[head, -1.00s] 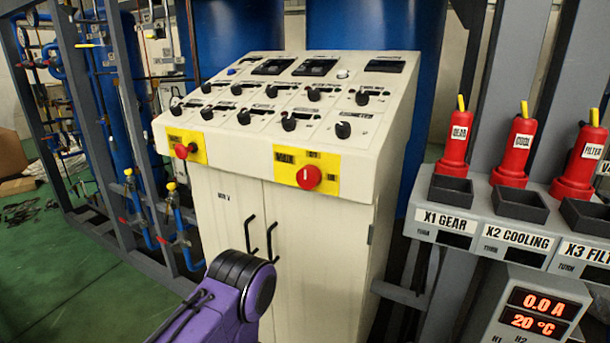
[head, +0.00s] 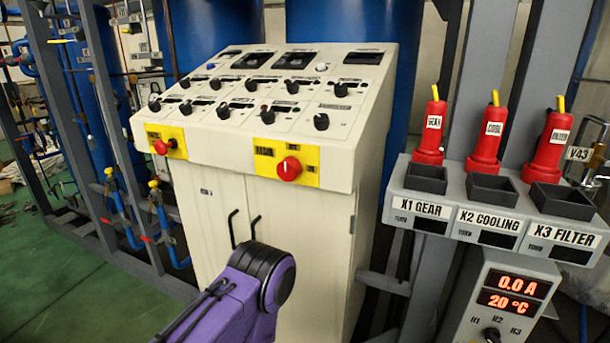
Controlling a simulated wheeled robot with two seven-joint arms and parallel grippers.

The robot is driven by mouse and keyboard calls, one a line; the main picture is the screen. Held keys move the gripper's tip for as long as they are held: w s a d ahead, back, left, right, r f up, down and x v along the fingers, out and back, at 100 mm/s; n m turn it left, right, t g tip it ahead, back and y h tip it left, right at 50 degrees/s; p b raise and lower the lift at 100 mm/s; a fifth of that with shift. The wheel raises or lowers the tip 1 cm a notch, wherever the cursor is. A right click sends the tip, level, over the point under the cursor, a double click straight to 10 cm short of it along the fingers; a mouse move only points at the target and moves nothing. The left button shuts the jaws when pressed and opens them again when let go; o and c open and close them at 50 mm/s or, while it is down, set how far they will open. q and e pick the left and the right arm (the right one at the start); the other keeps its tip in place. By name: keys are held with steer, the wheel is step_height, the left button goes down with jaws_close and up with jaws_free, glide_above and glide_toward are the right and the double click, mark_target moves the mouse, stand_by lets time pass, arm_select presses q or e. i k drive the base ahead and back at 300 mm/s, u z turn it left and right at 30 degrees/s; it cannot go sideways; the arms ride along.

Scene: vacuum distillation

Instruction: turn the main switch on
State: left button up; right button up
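The main switch (head: 289,169) is a round red knob on a yellow plate on the front lip of the white control cabinet (head: 262,215). A light mark on the knob stands about upright. The plate's lettering is too small to read now. A second red knob (head: 160,147) on a yellow plate sits at the left of the same lip. A purple arm link of mine with a black joint stands in front of the cabinet doors, below the main switch and apart from it. Neither gripper shows in the head view.
Several black knobs and dark displays cover the sloped panel (head: 262,90). At right, a grey shelf (head: 455,195) holds red plugs, with dark trays and labels X1 GEAR, X2 COOLING, X3 FILTER. Below it, a box (head: 495,310) reads 0.0 A and 20 °C. Grey frame posts and blue pipes stand left.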

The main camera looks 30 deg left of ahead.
mark_target(290, 169)
steer(key=k, duration=0.75)
steer(key=u, duration=0.75)
steer(key=i, duration=0.5)
steer(key=u, duration=0.05)
